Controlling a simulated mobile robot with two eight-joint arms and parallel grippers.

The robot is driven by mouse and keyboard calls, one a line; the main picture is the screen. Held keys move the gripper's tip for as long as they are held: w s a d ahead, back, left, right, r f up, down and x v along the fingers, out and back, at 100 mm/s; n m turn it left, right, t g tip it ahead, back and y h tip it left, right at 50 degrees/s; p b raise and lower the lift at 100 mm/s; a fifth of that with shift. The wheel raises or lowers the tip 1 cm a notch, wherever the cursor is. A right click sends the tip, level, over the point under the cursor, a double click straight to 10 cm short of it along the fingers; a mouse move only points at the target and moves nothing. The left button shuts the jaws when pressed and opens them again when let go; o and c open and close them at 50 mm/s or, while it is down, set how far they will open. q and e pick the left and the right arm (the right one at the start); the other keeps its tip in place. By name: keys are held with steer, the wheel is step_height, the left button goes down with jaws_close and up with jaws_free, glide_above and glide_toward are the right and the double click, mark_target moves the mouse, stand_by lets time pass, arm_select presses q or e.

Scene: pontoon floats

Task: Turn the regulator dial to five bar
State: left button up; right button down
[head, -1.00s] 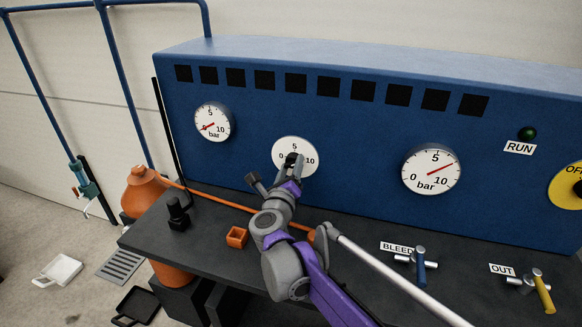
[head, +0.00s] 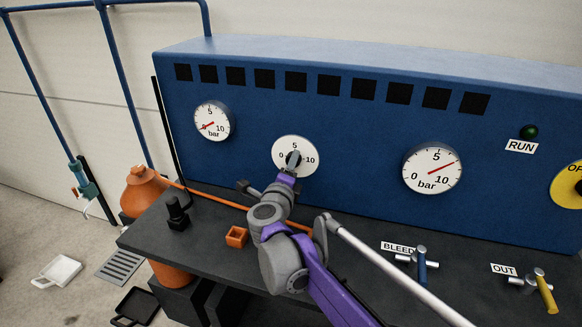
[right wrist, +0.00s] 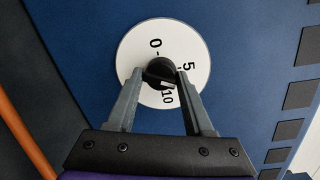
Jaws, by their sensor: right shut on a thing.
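The regulator dial is a white round plate (head: 283,147) marked 0, 5 and 10 on the blue panel, with a dark knob at its centre. In the right wrist view the black knob (right wrist: 158,70) sits between the two grey fingers. My right gripper (head: 293,160) reaches the dial from below and is shut on the knob. It also shows in the right wrist view (right wrist: 160,75), where the dial looks rotated, with 5 at the right and 10 below right. The fingers partly hide the knob, and I cannot tell its exact setting. My left gripper is not in view.
Gauges flank the dial: the left gauge (head: 213,121) reads near zero, the right gauge (head: 432,168) above five. A small orange box (head: 237,237) and black fitting (head: 178,215) stand on the dark bench. Blue BLEED (head: 421,268) and yellow OUT (head: 544,293) levers are at right.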

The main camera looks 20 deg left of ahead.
steer(key=n, duration=0.3)
steer(key=n+h, duration=0.1)
steer(key=shift+r+n, duration=0.3)
stand_by(0.3)
steer(key=shift+c, duration=1.8)
jaws_free()
steer(key=shift+a, duration=0.1)
steer(key=shift+f, duration=0.1)
steer(key=s+r+b, duration=0.1)
steer(key=s, duration=0.9)
steer(key=shift+s, duration=0.4)
